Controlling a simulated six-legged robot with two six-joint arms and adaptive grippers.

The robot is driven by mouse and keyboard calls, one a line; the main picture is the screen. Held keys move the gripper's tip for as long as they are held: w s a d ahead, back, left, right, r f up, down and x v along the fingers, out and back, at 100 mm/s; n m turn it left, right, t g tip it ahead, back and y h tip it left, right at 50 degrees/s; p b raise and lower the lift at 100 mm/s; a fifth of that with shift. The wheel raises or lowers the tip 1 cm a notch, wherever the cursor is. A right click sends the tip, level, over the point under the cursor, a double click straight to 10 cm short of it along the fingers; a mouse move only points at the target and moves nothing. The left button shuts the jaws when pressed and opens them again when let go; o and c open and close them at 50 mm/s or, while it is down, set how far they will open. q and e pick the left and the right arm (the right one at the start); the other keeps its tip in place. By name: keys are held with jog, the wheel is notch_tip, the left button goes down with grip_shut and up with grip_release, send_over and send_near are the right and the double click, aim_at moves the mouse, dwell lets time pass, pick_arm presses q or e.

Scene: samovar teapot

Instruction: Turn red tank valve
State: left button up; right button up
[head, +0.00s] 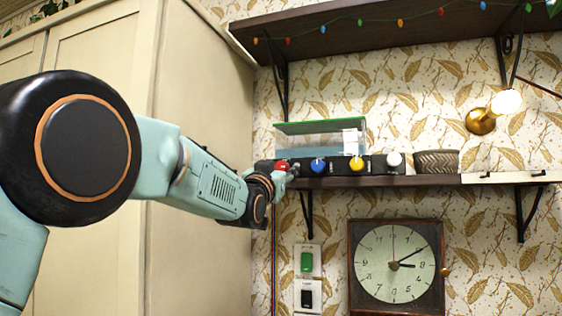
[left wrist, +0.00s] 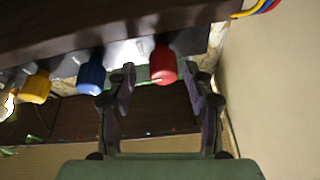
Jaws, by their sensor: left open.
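The red tank valve (head: 281,165) is a knob at the left end of a dark valve block (head: 340,166) on the lower shelf. In the left wrist view the red knob (left wrist: 163,64) shows between the two fingertips. My left gripper (head: 291,171) is at the red valve in the head view and partly covers it. In the left wrist view my left gripper (left wrist: 159,72) is open, one finger on each side of the knob, with a gap visible beside it. I cannot tell whether either finger touches it. My right gripper is not in view.
Blue (head: 318,165), yellow (head: 356,163) and white (head: 394,159) knobs stand to the right of the red one. The blue knob (left wrist: 91,73) is close to one finger. A clear tank (head: 318,138) stands behind. A tall cabinet (head: 200,90) is at left; a clock (head: 397,264) hangs below.

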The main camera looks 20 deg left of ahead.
pick_arm(q)
jog(key=shift+w+a+r, duration=0.1)
jog(key=shift+w+a, duration=0.05)
jog(key=shift+w, duration=0.35)
jog(key=shift+w+a+r, duration=0.1)
jog(key=shift+w, duration=0.35)
jog(key=shift+s+d+r, duration=0.2)
jog(key=shift+s+d, duration=0.05)
jog(key=shift+w+a+f, duration=0.2)
jog(key=shift+w+a, duration=0.05)
jog(key=c, duration=0.5)
jog(key=shift+d+r, duration=0.1)
grip_shut()
